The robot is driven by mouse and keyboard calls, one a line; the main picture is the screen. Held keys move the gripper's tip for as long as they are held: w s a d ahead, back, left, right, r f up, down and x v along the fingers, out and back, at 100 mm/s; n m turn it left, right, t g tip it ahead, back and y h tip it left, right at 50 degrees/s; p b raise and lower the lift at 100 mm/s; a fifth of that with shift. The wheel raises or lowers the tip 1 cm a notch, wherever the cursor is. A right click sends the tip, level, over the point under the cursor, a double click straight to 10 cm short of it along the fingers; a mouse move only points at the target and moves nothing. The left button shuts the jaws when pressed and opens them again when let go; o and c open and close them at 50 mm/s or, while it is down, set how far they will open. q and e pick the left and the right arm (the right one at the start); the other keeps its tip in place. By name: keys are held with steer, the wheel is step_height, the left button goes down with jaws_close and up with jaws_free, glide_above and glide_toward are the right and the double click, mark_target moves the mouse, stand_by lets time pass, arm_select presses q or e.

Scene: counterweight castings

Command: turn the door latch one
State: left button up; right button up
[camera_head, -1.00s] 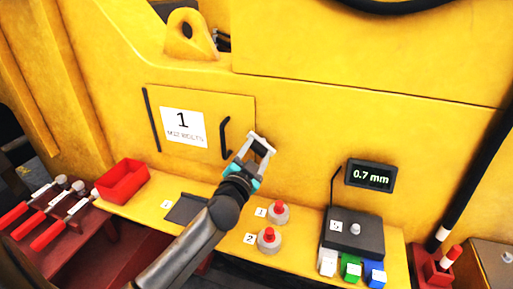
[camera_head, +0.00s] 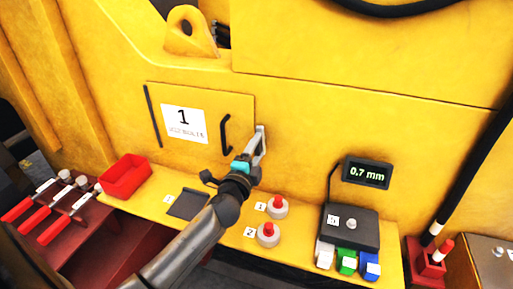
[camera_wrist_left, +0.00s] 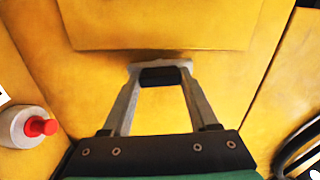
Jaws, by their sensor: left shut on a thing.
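Door one (camera_head: 222,99) is a yellow panel with a white label "1" (camera_head: 184,122), a black hinge bar at its left and a black handle (camera_head: 226,133) at its right. It lies flat in the yellow wall. My left gripper (camera_head: 261,134) is at the wall just right of the door's right edge. In the left wrist view its two grey fingers (camera_wrist_left: 160,76) are shut on a small black piece, the door latch (camera_wrist_left: 160,77). The fingers hide the latch in the head view. My right gripper is not in view.
Below, a yellow ledge holds a red tray (camera_head: 125,176), a dark plate (camera_head: 188,204), two red-topped buttons (camera_head: 278,207) and a black box (camera_head: 350,229) with coloured blocks. A display (camera_head: 367,173) reads 0.7 mm. Red-handled tools (camera_head: 50,212) lie at left.

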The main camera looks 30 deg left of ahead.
arm_select(q)
steer(key=shift+m, duration=0.7)
steer(key=o, duration=1.4)
steer(key=shift+b+v, duration=0.65)
steer(key=shift+v, duration=6.95)
steer(key=shift+d, duration=0.1)
